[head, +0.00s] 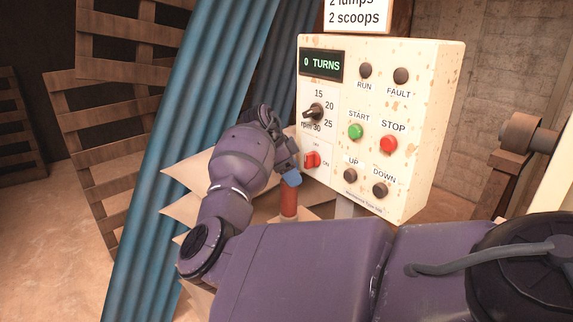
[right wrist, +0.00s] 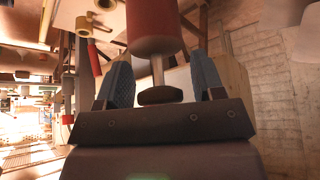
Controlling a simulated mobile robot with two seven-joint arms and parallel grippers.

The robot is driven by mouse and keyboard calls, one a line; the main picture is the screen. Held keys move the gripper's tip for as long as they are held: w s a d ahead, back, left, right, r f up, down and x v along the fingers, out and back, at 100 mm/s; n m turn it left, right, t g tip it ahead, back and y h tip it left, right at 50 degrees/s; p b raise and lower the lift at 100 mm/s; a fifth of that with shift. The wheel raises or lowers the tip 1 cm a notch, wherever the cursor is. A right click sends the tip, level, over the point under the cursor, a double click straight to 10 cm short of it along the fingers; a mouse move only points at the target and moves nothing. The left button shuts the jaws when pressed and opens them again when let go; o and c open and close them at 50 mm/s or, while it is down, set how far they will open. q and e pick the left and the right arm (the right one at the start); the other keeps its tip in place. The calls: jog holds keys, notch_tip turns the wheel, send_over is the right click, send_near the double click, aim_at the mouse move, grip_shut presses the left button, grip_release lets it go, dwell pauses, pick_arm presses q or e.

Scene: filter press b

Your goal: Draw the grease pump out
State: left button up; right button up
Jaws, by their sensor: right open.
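The grease pump shows in the head view as a red cylinder (head: 289,201) below the control panel. In the right wrist view its red body (right wrist: 153,28) has a thin metal rod with a dark knob handle (right wrist: 160,95) at its end. My right gripper (head: 291,178) is at the top of the pump in the head view, mostly hidden behind my own wrist. In the right wrist view the right gripper (right wrist: 163,84) is open, its blue fingers on either side of the rod and knob, with gaps visible. My left gripper is not in view.
The control panel (head: 440,120), reading 0 TURNS, stands close behind my right wrist, with a rotary dial (head: 313,111) and a red switch (head: 312,160) nearby. Blue corrugated sheets (head: 190,120) and wooden pallets (head: 95,150) stand left. A sign (head: 358,14) tops the panel.

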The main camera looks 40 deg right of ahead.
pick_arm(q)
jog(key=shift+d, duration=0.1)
pick_arm(e)
jog(key=shift+f, duration=0.1)
jog(key=c, duration=0.9)
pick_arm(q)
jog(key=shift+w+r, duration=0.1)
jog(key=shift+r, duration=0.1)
pick_arm(e)
jog(key=shift+r, duration=0.25)
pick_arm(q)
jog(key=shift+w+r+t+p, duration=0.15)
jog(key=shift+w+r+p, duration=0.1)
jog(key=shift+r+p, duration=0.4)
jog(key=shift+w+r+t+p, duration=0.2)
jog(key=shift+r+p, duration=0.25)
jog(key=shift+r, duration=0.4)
pick_arm(e)
jog(key=shift+r, duration=2.25)
jog(key=shift+r+p, duration=0.65)
jog(key=shift+r, duration=0.7)
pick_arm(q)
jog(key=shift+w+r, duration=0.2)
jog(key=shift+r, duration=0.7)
